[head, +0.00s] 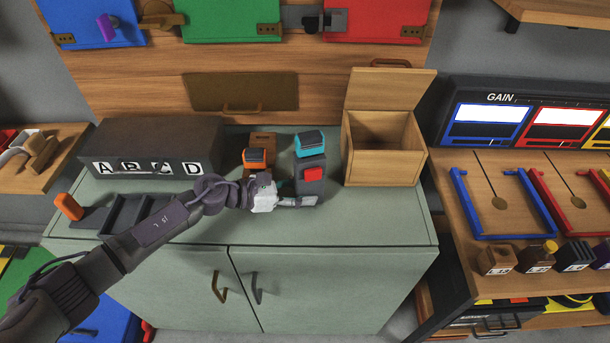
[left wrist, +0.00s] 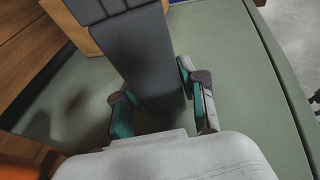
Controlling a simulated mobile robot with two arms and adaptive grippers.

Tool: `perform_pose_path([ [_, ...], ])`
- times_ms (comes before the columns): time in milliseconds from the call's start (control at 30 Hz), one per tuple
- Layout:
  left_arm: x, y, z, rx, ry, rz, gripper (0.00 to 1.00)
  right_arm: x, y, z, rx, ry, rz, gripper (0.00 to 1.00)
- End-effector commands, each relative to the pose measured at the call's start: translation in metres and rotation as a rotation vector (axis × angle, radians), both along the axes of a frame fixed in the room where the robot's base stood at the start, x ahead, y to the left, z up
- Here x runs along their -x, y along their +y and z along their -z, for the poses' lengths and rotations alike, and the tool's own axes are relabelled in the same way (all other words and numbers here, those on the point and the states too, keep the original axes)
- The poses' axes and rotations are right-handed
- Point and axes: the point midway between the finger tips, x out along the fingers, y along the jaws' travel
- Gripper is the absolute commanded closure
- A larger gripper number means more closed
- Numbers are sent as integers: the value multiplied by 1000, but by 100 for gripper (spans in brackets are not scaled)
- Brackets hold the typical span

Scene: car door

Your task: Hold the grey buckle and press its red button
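The grey buckle (head: 311,187) stands upright on the green cabinet top, with a red button (head: 313,174) on its front and a teal-topped piece (head: 310,142) at its upper end. My left gripper (head: 297,201) is low at the buckle's front. In the left wrist view the grey buckle (left wrist: 150,62) runs between the two fingers of my left gripper (left wrist: 157,87). The red button does not show in that view. My right gripper is not in view.
An orange buckle (head: 256,158) stands left of the grey one. An open wooden box (head: 384,160) is to the right, and a dark box lettered A to D (head: 160,148) at the left. The cabinet's front right top (head: 380,220) is clear.

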Motion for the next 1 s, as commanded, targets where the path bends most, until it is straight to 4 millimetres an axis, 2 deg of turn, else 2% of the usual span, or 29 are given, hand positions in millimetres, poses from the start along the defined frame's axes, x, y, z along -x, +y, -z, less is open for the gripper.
perform_pose_path([
  [33,0,0,0,0,1,1,78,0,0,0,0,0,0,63],
  [267,1,0,1,-1,1,1,78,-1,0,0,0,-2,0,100],
  [1000,1,0,1,0,3,1,78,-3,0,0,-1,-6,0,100],
])
